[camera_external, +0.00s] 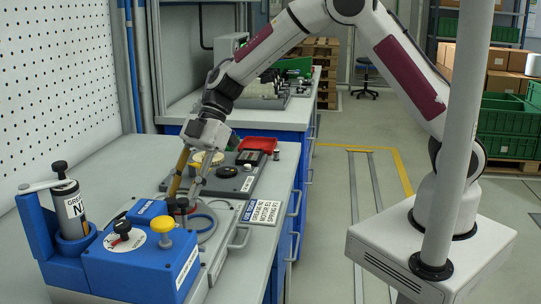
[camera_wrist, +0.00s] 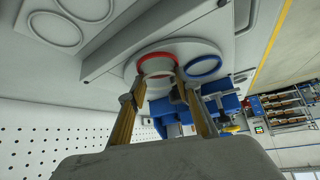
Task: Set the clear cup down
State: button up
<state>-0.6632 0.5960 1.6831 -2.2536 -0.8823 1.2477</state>
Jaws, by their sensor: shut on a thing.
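My gripper (camera_external: 181,201) points down over the grey workbench device beside the blue unit. In the wrist view its two brass-coloured fingers (camera_wrist: 158,92) close on a pale, see-through cup (camera_wrist: 158,70). The cup's outline is faint, and I cannot tell whether its base touches the surface. A red ring (camera_wrist: 144,58) shows around or just behind the cup.
A blue unit (camera_external: 125,265) with a yellow knob (camera_external: 162,225) stands close in front, left of my gripper. A labelled grinder-like cylinder (camera_external: 70,207) is at far left. A grey panel with dials (camera_external: 235,180) and a red tray (camera_external: 258,144) lie behind.

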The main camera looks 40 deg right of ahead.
notch_tip(320, 180, up, 10)
dwell(0.6)
dwell(0.5)
jog(key=w+a+f+m+t, duration=0.2)
jog(key=w+a+m, duration=0.1)
jog(key=w, duration=0.6)
jog(key=w+a+f+m+t, duration=0.2)
jog(key=w+m, duration=0.1)
jog(key=w, duration=0.5)
jog(key=w+a+f+m+t, duration=0.2)
jog(key=w+a+m, duration=0.1)
jog(key=w, duration=0.6)
jog(key=shift+w+a, duration=0.35)
jog(key=shift+f, duration=0.1)
jog(key=shift+f, duration=2.4)
jog(key=shift+f, duration=0.1)
jog(key=shift+f, duration=2.4)
